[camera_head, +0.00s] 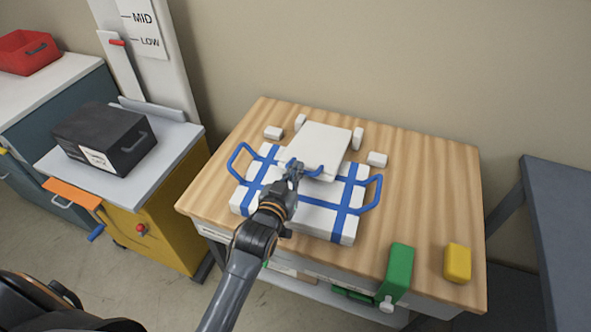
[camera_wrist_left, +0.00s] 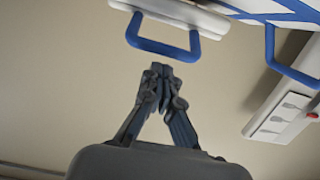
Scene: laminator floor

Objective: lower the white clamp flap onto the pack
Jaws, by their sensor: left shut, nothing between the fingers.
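The white clamp flap (camera_head: 322,146) lies over the back middle of the pack (camera_head: 315,220), a white block with blue straps and a blue loop handle at each side. The flap looks nearly level; I cannot tell whether it touches the pack. Its blue handle (camera_head: 312,173) is at its front edge, partly hidden by my left gripper (camera_head: 294,167). In the left wrist view the flap's handle (camera_wrist_left: 163,47) is a blue loop, just beyond the fingertips. The left gripper (camera_wrist_left: 158,70) is shut and empty, apart from the loop in that picture. My right gripper is not in view.
The wooden table (camera_head: 425,190) has small white blocks (camera_head: 377,159) around the flap. A green object (camera_head: 399,271) and a yellow block (camera_head: 457,262) stand at the front right. A black box (camera_head: 104,137) sits on a lift cart at left. A dark table (camera_head: 570,210) is at right.

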